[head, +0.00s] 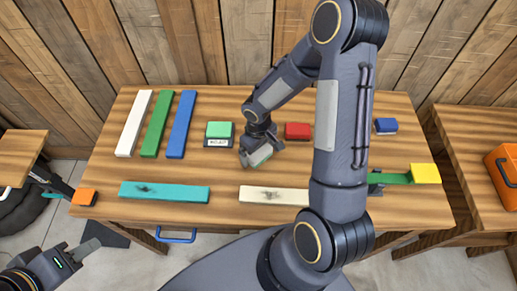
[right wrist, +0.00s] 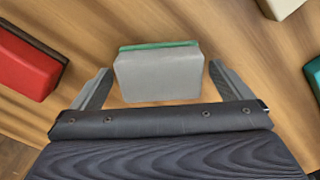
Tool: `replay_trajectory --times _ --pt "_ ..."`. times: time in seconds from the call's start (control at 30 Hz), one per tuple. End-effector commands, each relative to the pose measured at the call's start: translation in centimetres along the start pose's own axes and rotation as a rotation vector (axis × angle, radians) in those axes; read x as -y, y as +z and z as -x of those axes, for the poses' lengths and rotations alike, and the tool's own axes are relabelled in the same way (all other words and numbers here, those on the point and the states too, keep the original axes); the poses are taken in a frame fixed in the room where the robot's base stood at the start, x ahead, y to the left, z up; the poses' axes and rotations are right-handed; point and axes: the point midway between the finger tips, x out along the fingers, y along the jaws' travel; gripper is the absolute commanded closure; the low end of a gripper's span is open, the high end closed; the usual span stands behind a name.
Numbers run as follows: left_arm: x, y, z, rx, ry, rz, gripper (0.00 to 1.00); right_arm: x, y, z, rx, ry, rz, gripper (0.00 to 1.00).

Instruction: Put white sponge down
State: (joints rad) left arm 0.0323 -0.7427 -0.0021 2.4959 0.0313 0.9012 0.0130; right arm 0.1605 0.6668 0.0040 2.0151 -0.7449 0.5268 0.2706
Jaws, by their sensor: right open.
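The white sponge (head: 262,155), a pale grey-white block with a green layer along one edge, is at the middle of the wooden table (head: 230,172). It also shows in the right wrist view (right wrist: 158,78). My right gripper (head: 259,147) is open around it, and bare wood shows between the sponge and each finger. The sponge seems to rest on the table; its underside is hidden. My left gripper (head: 88,248) is low at the left, away from the table top, and its jaws are not clear.
A green-topped block (head: 219,130) stands left of the sponge on a dark labelled base, and a red block (head: 297,131) is to the right. A teal bar (head: 165,192) and a whitish bar (head: 274,195) lie in front. White, green and blue strips lie back left.

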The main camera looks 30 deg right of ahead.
Motion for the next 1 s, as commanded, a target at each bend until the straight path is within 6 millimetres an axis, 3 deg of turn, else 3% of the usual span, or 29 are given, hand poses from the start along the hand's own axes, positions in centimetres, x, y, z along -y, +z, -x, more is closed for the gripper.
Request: replay_trajectory --times 0.4,0.73,0.87,1.0 --pt "0.0 0.1 -0.1 0.001 0.0 0.0 0.64 0.0 -0.1 8.6 -0.008 0.002 -0.001 0.01" --pt "0.1 0.1 -0.1 0.001 0.0 0.0 0.64 0.0 0.3 12.5 -0.014 -0.002 -0.012 0.01" --pt "0.1 0.1 -0.1 0.001 0.0 0.0 0.64 0.3 2.3 15.7 -0.074 -0.019 -0.068 0.01" --pt "0.1 0.1 -0.1 0.001 0.0 0.0 0.64 1.6 6.5 20.0 -0.19 -0.073 -0.174 0.01"
